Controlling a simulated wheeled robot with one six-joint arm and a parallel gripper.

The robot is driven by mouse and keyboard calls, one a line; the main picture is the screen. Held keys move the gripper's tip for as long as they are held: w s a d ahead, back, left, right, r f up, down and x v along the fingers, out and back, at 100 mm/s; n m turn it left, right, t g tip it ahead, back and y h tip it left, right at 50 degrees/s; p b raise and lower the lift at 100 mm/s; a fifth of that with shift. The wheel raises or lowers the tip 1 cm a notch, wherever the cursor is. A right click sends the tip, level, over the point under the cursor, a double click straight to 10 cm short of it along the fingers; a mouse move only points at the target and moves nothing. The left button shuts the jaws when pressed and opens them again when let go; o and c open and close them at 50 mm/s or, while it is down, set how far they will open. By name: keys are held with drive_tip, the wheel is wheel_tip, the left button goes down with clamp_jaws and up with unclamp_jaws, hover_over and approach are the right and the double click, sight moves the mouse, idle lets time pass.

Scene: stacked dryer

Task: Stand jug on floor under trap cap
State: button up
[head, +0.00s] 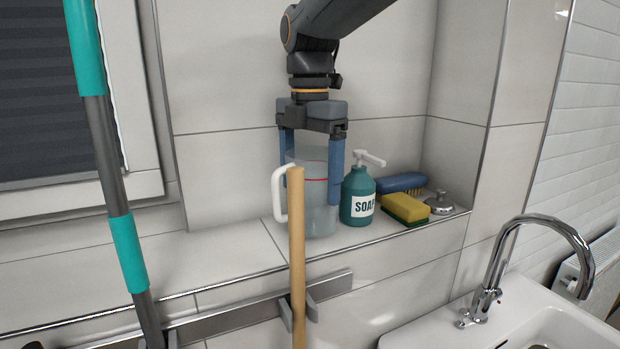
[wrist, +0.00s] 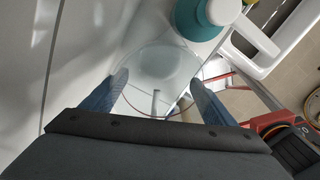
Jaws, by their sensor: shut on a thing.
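The clear jug (head: 318,212) with a white handle and a red line stands upright on the tiled ledge in the head view. My gripper (head: 313,175) comes down from above with its blue fingers on either side of the jug, shut on it. In the wrist view the jug (wrist: 160,68) lies between the fingertips of my gripper (wrist: 157,88). A wooden pole partly hides the jug and its handle in the head view. I see neither the trap cap nor the dryer in these frames.
A teal soap bottle (head: 357,195) stands close to the jug's right. A yellow sponge (head: 405,208), a blue brush (head: 401,183) and a metal plug (head: 440,204) lie farther right. The wooden pole (head: 297,255) and a teal-grey pole (head: 112,180) rise in front. A sink (head: 520,315) with a tap is lower right.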

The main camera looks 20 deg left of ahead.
drive_tip(key=shift+f, duration=0.25)
drive_tip(key=shift+f, duration=0.1)
drive_tip(key=o, duration=1.1)
drive_tip(key=shift+o, duration=0.2)
